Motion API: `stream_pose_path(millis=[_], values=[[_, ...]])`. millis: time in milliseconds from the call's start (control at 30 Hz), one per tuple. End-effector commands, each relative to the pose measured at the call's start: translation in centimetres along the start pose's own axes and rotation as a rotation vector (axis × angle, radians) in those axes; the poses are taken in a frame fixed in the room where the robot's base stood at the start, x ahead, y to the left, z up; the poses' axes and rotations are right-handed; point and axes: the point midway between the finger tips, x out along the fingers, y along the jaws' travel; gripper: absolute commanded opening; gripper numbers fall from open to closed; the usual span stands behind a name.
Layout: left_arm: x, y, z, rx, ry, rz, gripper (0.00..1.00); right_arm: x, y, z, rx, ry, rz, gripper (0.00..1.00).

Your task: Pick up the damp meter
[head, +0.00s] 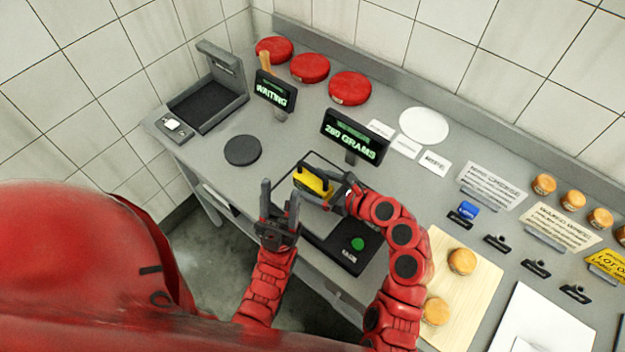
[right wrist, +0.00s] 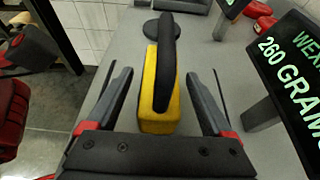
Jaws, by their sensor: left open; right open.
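The damp meter (head: 314,181), yellow with a black handle-like part, is at the scale (head: 352,246) on the bench. In the right wrist view the meter (right wrist: 161,98) lies between the two fingers of my right gripper (right wrist: 159,76), with a gap on each side. In the head view my right gripper (head: 334,187) reaches it from the right and hides part of it. My left gripper (head: 280,192) is open and empty, just left of the meter.
A display reading 260 GRAMS (right wrist: 285,80) stands close to my right gripper. A WAITING display (head: 271,91), a black disc (head: 243,150) and red cheese wheels (head: 350,88) lie farther back. A board (head: 470,290) with small orange wheels is on the right.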

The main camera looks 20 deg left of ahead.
Motion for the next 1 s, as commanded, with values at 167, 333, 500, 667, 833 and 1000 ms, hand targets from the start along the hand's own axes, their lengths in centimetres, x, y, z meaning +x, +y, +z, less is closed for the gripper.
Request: stream_pose_path(millis=[167,333,500,667,833,1000], values=[[0.33,-0.02,-0.05,0.000,0.000,0.000,0.50,0.97,-0.03,-0.09,0.002,0.001,-0.001,0.85],[0.27,-0.01,-0.04,0.000,0.000,0.000,0.50,0.97,-0.04,-0.14,0.002,0.000,-0.002,0.85],[0.27,-0.01,-0.04,0.000,0.000,0.000,0.50,0.95,-0.03,-0.13,0.002,0.000,-0.002,0.56],[0.27,-0.01,-0.04,0.000,0.000,0.000,0.50,0.95,-0.03,-0.13,0.002,0.000,-0.002,0.27],[0.27,-0.01,-0.04,0.000,0.000,0.000,0.50,0.94,-0.03,-0.13,0.002,0.000,-0.002,0.00],[0.28,-0.01,-0.05,0.000,0.000,0.000,0.50,0.93,-0.03,-0.09,0.002,0.000,-0.002,0.00]])
